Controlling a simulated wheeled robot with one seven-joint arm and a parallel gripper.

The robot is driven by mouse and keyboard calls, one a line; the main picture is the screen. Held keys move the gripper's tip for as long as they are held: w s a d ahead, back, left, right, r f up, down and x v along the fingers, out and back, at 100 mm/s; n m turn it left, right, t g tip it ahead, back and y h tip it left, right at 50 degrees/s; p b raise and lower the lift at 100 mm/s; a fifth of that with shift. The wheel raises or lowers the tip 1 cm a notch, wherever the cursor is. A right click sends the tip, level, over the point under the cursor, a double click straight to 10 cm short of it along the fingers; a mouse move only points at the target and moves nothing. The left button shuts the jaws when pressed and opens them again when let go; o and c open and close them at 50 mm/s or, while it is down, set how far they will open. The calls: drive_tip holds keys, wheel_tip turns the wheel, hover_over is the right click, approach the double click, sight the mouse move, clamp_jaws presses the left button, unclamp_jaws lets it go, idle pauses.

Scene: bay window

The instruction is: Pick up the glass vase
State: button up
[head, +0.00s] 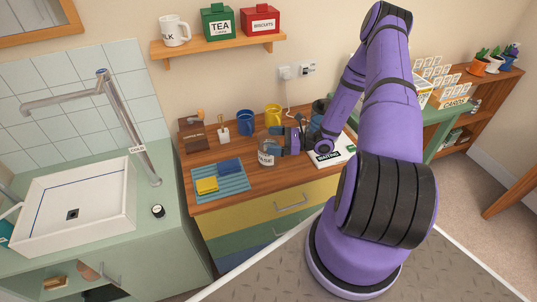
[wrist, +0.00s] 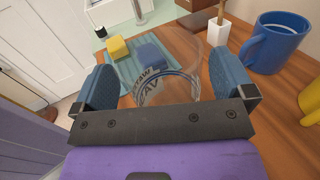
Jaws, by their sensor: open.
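The glass vase (head: 266,157) is clear, carries lettering, and stands upright on the wooden counter, right of the striped mat. In the wrist view the vase (wrist: 178,88) is see-through, with dark blue lettering. My gripper (head: 280,143) is beside the vase, on its right in the head view. In the wrist view the two blue fingers of my gripper (wrist: 165,68) are spread, with the vase between them. A gap shows at each side of the glass. The dark palm bar hides the near part of the vase.
A teal striped mat (head: 234,184) holds a yellow sponge (head: 206,185) and a blue cloth or sponge (head: 230,166). A blue mug (head: 246,122) and a yellow mug (head: 273,115) stand behind the vase. A white utensil holder (head: 223,135) is close by. A sink (head: 75,212) lies left.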

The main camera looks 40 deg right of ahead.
drive_tip(key=shift+x, duration=0.95)
drive_tip(key=c, duration=0.5)
drive_tip(key=shift+c, duration=0.2)
drive_tip(key=shift+r, duration=0.1)
drive_tip(key=shift+r, duration=0.55)
wheel_tip(320, 180, up, 2)
drive_tip(key=shift+r, duration=0.1)
drive_tip(key=s+a, duration=0.4)
drive_tip(key=s, duration=0.3)
drive_tip(key=s+a+r, duration=0.1)
drive_tip(key=s+a, duration=0.2)
drive_tip(key=s, duration=0.4)
drive_tip(key=shift+a+r, duration=0.25)
drive_tip(key=shift+a, duration=0.1)
